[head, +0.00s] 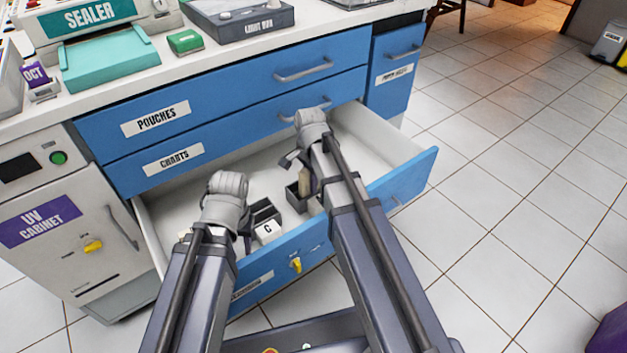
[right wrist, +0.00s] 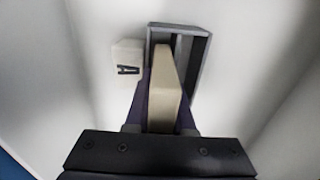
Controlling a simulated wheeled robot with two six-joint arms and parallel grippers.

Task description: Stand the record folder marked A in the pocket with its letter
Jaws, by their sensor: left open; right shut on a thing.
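My right gripper (head: 304,172) is shut on a beige record folder (right wrist: 164,90), over the open lower drawer. In the right wrist view the folder's far end overlaps a dark grey open pocket (right wrist: 198,60); I cannot tell how deep inside it is. A white tag marked A (right wrist: 126,68) stands beside this pocket, on the left. The folder (head: 305,184) and pocket (head: 295,202) also show in the head view, partly hidden by my right arm. My left gripper (head: 244,222) is open, mostly hidden by its own wrist, near another dark pocket (head: 264,211) with a C tag (head: 268,231).
The open drawer (head: 410,166) has a white inside and blue front with a yellow key (head: 296,265). Closed drawers marked Pouches (head: 156,118) and Charts (head: 174,159) are above. A UV cabinet (head: 60,215) stands left.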

